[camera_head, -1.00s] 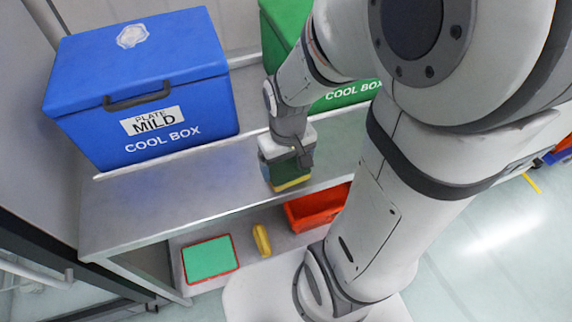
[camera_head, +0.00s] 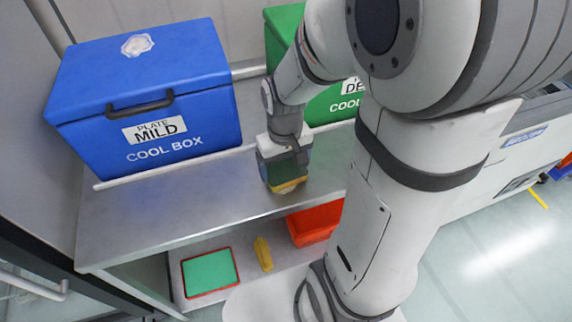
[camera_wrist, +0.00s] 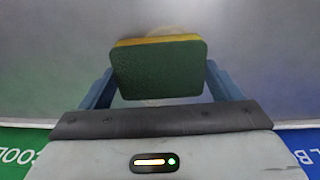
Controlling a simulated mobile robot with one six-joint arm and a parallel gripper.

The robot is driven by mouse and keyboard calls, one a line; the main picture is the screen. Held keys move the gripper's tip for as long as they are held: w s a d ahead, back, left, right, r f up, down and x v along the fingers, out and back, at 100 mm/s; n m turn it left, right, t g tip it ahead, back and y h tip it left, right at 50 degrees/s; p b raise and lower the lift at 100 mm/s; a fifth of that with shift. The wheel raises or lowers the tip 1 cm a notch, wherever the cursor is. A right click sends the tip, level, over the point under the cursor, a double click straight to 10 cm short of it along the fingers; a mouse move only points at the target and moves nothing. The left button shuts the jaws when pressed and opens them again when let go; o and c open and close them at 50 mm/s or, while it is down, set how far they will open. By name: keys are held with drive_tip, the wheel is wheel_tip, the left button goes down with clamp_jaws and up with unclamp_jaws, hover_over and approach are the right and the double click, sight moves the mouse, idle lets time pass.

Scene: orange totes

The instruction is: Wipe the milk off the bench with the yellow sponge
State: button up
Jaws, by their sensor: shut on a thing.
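The sponge (camera_head: 287,184) is yellow with a dark green face. My gripper (camera_head: 284,168) is shut on it, over the front right part of the grey metal bench (camera_head: 165,215). In the wrist view the sponge (camera_wrist: 158,72) sits between two blue-grey fingers, green face toward the camera and yellow edge beyond. Whether it touches the bench top is hard to tell. A faint pale patch (camera_wrist: 165,32), possibly the milk, shows on the bench just past the sponge in the wrist view; the sponge hides part of it. No clear milk shows in the head view.
A blue cool box (camera_head: 200,105) stands at the bench's back left, and a green cool box (camera_head: 330,103) behind my arm. The lower shelf holds a green red-rimmed tray (camera_head: 210,272), a yellow object (camera_head: 263,254) and a red bin (camera_head: 316,222). The bench's front left is clear.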

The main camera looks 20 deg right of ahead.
sight(291, 192)
drive_tip(key=shift+w+f, duration=0.15)
drive_tip(key=shift+w, duration=1.8)
drive_tip(key=shift+w+f, duration=0.1)
drive_tip(key=shift+w, duration=1.85)
drive_tip(key=shift+r, duration=0.15)
drive_tip(key=shift+s+f, duration=0.2)
drive_tip(key=shift+s, duration=1.9)
drive_tip(key=shift+s+r, duration=0.1)
drive_tip(key=shift+s, duration=1.75)
drive_tip(key=shift+s+f, duration=0.2)
drive_tip(key=shift+s, duration=1.9)
drive_tip(key=shift+r+p, duration=0.1)
drive_tip(key=shift+p, duration=0.2)
drive_tip(key=shift+w+r, duration=0.15)
drive_tip(key=shift+w, duration=5.95)
